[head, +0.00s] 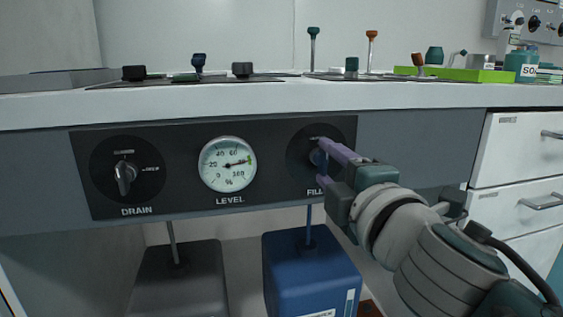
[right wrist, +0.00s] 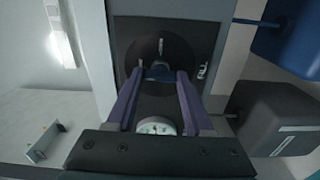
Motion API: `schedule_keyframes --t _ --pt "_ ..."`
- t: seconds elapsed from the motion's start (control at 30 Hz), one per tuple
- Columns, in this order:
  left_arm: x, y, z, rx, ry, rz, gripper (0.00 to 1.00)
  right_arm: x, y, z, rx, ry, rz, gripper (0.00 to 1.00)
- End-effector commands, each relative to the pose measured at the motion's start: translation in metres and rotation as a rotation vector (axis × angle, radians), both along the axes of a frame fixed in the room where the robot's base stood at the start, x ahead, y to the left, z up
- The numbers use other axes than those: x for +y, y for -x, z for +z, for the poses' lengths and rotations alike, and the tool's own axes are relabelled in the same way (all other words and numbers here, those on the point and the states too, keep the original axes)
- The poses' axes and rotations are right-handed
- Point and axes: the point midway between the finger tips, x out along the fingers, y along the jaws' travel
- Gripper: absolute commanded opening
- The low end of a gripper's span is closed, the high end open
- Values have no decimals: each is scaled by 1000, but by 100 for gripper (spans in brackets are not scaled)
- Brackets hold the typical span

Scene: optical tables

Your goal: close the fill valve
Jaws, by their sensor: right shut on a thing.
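The fill valve (right wrist: 158,72) is a blue knob on a dark round plate, above the label FILL on the black panel (head: 277,177) in the head view. My right gripper (head: 322,165) reaches it from the lower right, and its purple fingers are shut on the knob. In the right wrist view the two fingers of my right gripper (right wrist: 158,82) lie on either side of the knob. The fingers partly hide the knob in the head view. My left gripper is not in view.
A level gauge (head: 228,164) sits mid-panel, its needle pointing right near a green mark. A drain knob (head: 125,178) is at the left. A blue tank (head: 311,275) and a grey tank (head: 178,282) stand below. White drawers (head: 520,190) are at the right.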

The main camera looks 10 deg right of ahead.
Motion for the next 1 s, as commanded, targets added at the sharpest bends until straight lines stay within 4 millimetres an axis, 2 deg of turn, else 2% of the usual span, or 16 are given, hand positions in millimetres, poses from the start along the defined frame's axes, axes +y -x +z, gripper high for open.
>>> schedule_keyframes --t 0.67,0.7,0.93,1.0 --pt "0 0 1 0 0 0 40 0 0 0 -2 58 0 0" --pt "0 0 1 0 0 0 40 0 0 0 -2 58 0 57" --pt "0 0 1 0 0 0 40 0 0 0 -2 56 0 82" --pt "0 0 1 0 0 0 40 0 0 0 -2 55 0 82"
